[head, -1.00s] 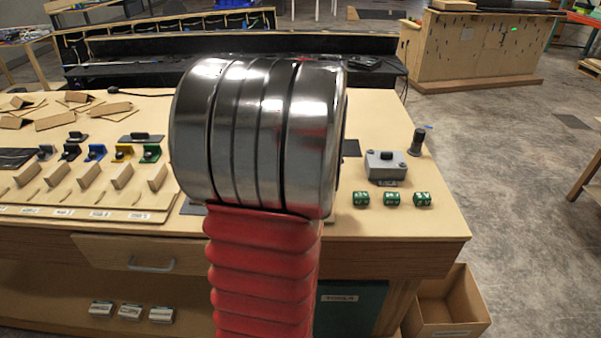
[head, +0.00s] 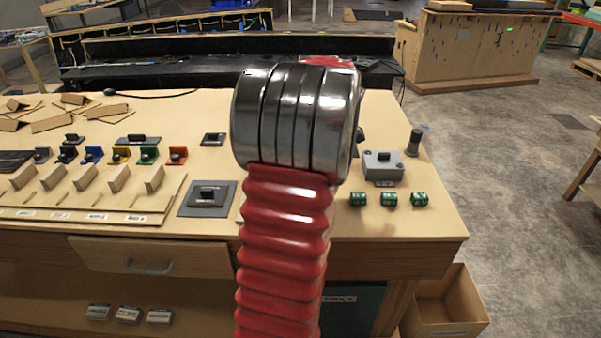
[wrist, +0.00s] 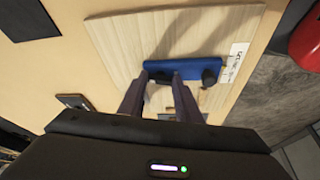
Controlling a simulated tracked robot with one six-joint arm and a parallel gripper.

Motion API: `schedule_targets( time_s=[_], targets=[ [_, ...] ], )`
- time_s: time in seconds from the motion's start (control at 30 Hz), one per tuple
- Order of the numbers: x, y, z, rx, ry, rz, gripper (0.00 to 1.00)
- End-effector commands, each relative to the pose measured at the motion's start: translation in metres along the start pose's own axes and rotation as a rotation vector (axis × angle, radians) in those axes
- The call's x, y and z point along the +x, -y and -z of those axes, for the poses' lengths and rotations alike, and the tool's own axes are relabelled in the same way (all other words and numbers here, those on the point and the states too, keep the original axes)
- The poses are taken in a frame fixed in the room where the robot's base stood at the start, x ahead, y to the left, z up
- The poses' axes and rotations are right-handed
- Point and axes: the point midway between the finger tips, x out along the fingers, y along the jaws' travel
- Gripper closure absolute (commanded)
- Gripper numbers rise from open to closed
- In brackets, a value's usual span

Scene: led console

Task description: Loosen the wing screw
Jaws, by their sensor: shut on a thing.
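In the wrist view a blue bar (wrist: 190,70) lies across a pale wooden board (wrist: 130,38), with a black knob (wrist: 209,76) at its right end. My gripper (wrist: 160,78) is at the left part of the bar, with a finger on each side of a small dark piece, which seems to be the wing screw (wrist: 161,76). The jaws are shut on it; the fingers hide most of it, so its turn angle cannot be told. In the head view my own arm hides the gripper and the screw.
A grey square plate with a black knob (head: 207,198) is left of my arm. Wooden wedges and coloured clips (head: 93,154) stand farther left. A grey box (head: 383,166), a dark post (head: 415,141) and green cubes (head: 389,199) are on the right. A drawer (head: 150,257) is below.

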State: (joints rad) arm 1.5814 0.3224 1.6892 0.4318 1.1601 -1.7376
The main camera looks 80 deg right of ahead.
Motion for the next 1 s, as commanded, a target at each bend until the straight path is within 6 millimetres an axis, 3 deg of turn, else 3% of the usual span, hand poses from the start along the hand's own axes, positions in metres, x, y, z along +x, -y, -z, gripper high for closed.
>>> schedule_targets(
  time_s=[0.4, 0.93, 0.97, 1.0],
  targets=[
    [0.0039, -0.0003, -0.0021, -0.212, 0.003, 0.101, 0.92],
    [0.0037, -0.0004, -0.0019, -0.239, 0.003, 0.111, 0.92],
    [0.0037, -0.0004, -0.0018, -0.239, 0.003, 0.111, 0.67],
    [0.0035, -0.0006, -0.0017, -0.239, 0.002, 0.110, 0.64]
  ],
)
